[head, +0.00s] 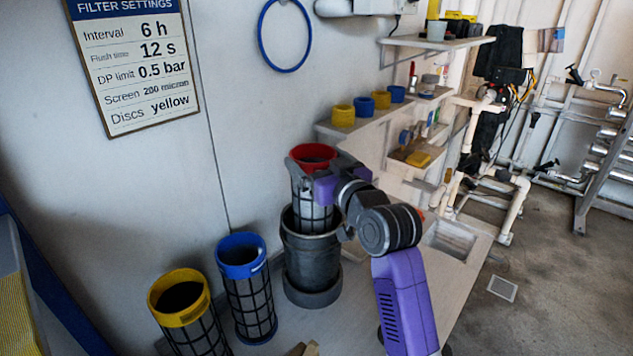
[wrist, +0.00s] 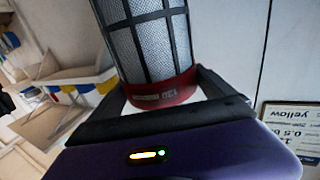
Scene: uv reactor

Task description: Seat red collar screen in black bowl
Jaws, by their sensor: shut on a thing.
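The red collar screen (head: 312,202) is a mesh cylinder with a black frame and a red top ring. My gripper (head: 323,183) is shut on its red collar from the right side. In the head view the screen is upright, its lower part inside the mouth of the black bowl (head: 313,262), with the collar well above the rim. How deep it reaches inside is hidden by the bowl wall. In the wrist view the red collar (wrist: 162,92) sits between the fingers of my gripper (wrist: 160,100), with the mesh body beyond it. The bowl does not show there.
A blue collar screen (head: 247,290) and a yellow collar screen (head: 185,308) stand left of the bowl. A shelf (head: 370,118) with yellow and blue rings is behind. A settings sign (head: 135,65) hangs on the wall.

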